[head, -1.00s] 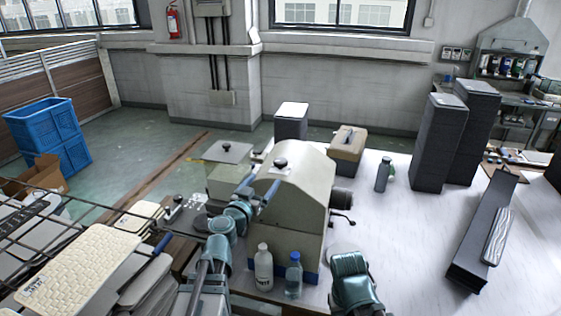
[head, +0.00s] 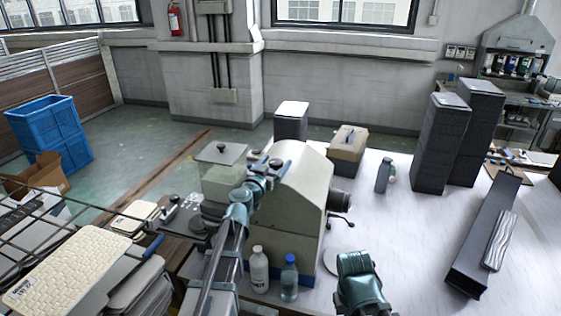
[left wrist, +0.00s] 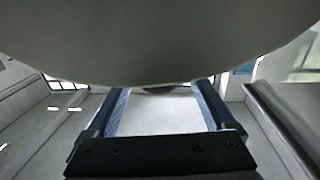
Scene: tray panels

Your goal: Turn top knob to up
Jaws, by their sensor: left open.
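The machine (head: 300,190) is a beige housing with a sloped, rounded top, standing on the white table. A dark round knob (head: 276,162) sits on its top, partly hidden by my left gripper. My left gripper (head: 272,168) is open at the top of the machine, right by this knob; I cannot tell whether it touches it. In the left wrist view, the two blue fingers (left wrist: 162,108) are apart, with a large grey curved surface filling the top of the picture. A small dark part (left wrist: 166,89) shows between the fingers at its edge.
A clear-lidded box (head: 221,158) with its own black knob stands left of the machine. A white bottle (head: 259,270) and a blue-capped bottle (head: 289,278) stand in front. A beige case (head: 347,146) lies behind.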

